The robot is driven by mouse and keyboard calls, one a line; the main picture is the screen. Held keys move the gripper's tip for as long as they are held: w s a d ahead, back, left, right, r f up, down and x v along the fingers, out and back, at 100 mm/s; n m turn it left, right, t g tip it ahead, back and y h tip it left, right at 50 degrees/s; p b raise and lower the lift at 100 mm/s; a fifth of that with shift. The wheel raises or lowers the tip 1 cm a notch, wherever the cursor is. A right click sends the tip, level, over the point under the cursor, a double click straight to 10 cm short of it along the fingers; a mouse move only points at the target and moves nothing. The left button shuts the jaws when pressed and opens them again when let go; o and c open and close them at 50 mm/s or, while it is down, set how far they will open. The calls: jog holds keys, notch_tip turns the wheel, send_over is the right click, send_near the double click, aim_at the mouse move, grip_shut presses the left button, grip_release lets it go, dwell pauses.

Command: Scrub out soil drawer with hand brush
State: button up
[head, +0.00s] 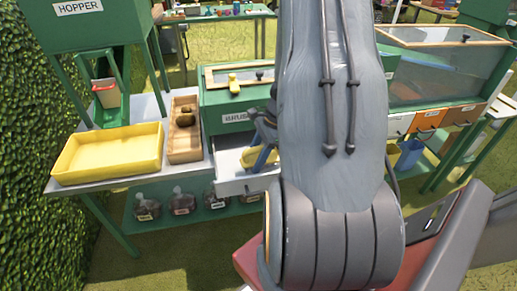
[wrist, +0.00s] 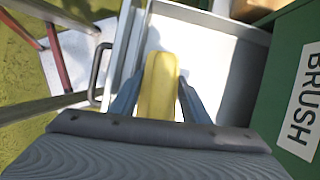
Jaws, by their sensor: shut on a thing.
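My gripper (head: 262,158) is shut on a yellow hand brush, whose handle (wrist: 158,88) shows between the two blue fingers in the wrist view. In the wrist view the drawer (wrist: 228,60) lies under the brush and looks mostly bare inside. I cannot tell whether the bristles touch its floor. My arm hides the drawer's right part in the head view.
A green box (wrist: 290,85) labelled BRUSH stands beside the drawer. A yellow tray (head: 108,152) and a wooden tray (head: 182,152) with brown lumps sit left. Several jars stand on the lower shelf. A blue container (head: 411,154) is right.

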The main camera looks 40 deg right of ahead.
aim_at(255, 148)
jog(key=shift+r+p, duration=1.9)
jog(key=shift+r, duration=0.55)
